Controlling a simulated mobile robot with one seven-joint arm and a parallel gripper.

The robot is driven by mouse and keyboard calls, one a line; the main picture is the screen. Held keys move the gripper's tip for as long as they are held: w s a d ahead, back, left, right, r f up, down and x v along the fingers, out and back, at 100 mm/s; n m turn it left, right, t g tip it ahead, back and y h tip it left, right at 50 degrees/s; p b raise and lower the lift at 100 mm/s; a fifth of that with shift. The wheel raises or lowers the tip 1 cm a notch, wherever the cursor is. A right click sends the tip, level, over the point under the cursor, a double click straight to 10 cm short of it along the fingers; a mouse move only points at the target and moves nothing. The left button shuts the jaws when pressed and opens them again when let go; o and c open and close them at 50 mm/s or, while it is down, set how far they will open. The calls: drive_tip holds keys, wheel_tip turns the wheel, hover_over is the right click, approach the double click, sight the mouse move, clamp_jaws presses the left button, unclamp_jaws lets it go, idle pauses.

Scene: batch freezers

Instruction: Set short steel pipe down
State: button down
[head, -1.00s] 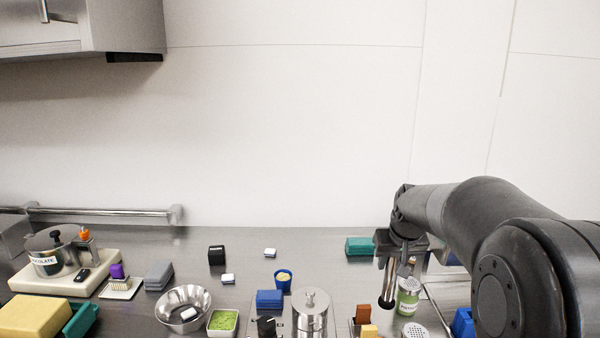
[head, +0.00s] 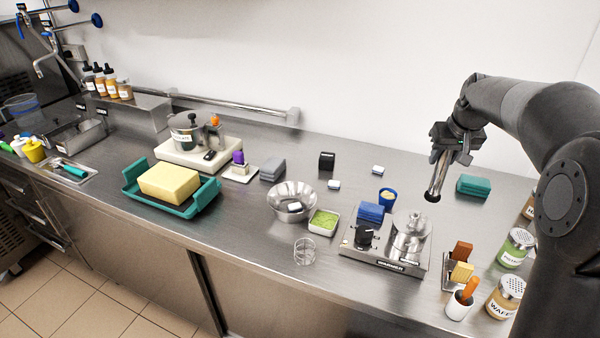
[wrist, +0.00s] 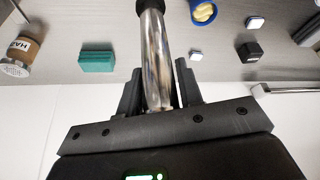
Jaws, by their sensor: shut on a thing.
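The short steel pipe (head: 437,178) is a shiny metal tube with a dark end. My gripper (head: 452,148) is shut on it and holds it pointing down and slightly left, above the right part of the steel counter. In the wrist view the pipe (wrist: 154,58) runs up between the two black fingers of my gripper (wrist: 156,88), and its dark end is at the top edge. The lower end appears clear of the counter, though the exact height is hard to tell.
The steel counter (head: 335,207) has bare room around the small black box (head: 326,161). A teal block (head: 474,186) lies right of the pipe. A blue cup (head: 387,197) and a steel machine (head: 410,237) stand below-left. Jars (head: 515,248) crowd the right. A metal bowl (head: 292,200) sits left.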

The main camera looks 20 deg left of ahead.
drive_tip(key=w+a+r+n+y, duration=0.1)
drive_tip(key=w+a+n, duration=0.2)
drive_tip(key=a, duration=0.9)
drive_tip(key=w+a+f, duration=0.1)
drive_tip(key=a+f, duration=0.9)
drive_tip(key=a, duration=0.1)
drive_tip(key=shift+w+f, duration=0.3)
drive_tip(key=shift+f, duration=0.1)
drive_tip(key=shift+f+g, duration=0.15)
drive_tip(key=shift+g, duration=0.15)
drive_tip(key=c, duration=1)
unclamp_jaws()
